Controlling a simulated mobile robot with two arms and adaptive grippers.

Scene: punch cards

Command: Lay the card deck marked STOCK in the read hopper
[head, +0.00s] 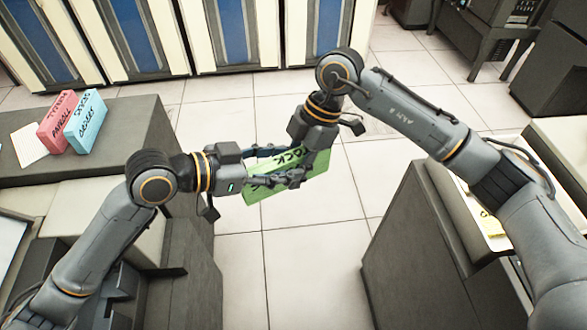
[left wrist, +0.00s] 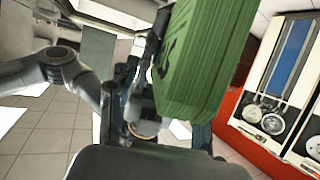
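The green card deck (head: 262,192), with part of its black STOCK lettering showing, is held tilted in the air over the floor between my two arms. It also fills the upper middle of the left wrist view (left wrist: 205,60). My left gripper (head: 288,168) has its fingers on either side of the deck and is shut on it. My right gripper (head: 310,146) comes down from above onto the deck's upper right part. Its fingertips are largely hidden by the deck and the left gripper, so its closure is unclear. I cannot identify the read hopper with certainty.
A red PAYROLL deck (head: 60,121) and a light blue deck (head: 87,121) stand on the dark counter (head: 133,112) at left. A grey and cream machine (head: 415,235) stands at right. Cabinets with blue panels (head: 232,30) line the back. Tiled floor lies between.

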